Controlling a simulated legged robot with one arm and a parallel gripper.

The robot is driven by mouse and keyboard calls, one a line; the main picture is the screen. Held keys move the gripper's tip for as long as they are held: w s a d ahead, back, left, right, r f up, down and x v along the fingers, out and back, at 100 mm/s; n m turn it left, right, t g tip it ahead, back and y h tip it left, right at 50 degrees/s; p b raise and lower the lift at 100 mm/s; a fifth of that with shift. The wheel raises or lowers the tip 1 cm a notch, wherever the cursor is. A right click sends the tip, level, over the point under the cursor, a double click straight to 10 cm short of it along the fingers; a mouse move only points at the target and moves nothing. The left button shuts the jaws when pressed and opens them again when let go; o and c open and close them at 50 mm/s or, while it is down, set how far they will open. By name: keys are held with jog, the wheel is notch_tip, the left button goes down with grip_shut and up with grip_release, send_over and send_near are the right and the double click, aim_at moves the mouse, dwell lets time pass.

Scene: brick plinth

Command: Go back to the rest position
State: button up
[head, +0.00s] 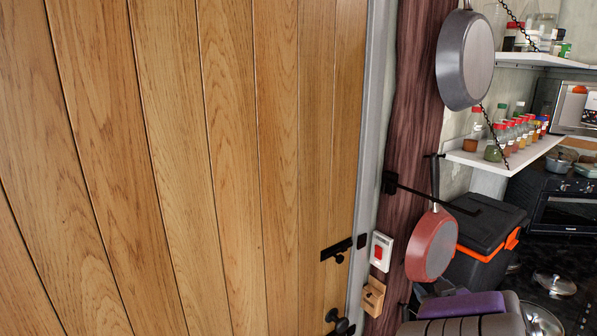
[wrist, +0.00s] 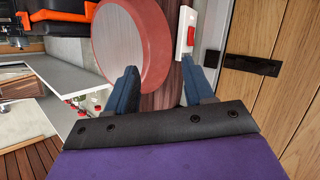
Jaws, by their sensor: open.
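My gripper (wrist: 160,80) is open in the wrist view, with its two blue fingers apart and nothing between their tips. Beyond the fingers are the red pan (wrist: 130,45), the dark wood post (wrist: 165,98) and a white switch with a red button (wrist: 188,30). I cannot tell the exact gap to them. In the head view my purple arm end is low at the right, below the red pan (head: 431,246); its fingertips cannot be made out there.
A closed-looking plank door (head: 215,160) with black latches (head: 337,249) fills the left. The post also bears a grey pan (head: 465,60), the switch (head: 381,251) and a small wooden block (head: 373,296). Right are a black-orange box (head: 485,235), a jar shelf (head: 505,155) and an oven (head: 565,208).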

jog(key=s+f+m+g+h+b, duration=0.4)
jog(key=s+g, duration=0.3)
jog(key=s, duration=0.7)
jog(key=s+a+f+g+y, duration=0.2)
jog(key=s+a, duration=0.6)
jog(key=s, duration=0.4)
jog(key=s+a+f+n+g+y+b, duration=0.1)
jog(key=s+a+f+g+y, duration=0.1)
jog(key=s+a+g, duration=0.5)
jog(key=s+a+f, duration=0.1)
jog(key=s+a, duration=0.1)
jog(key=s, duration=0.3)
jog(key=shift+s+a+f+n+y, duration=0.2)
jog(key=shift+s+f+n+y, duration=0.1)
jog(key=shift+s+f, duration=0.1)
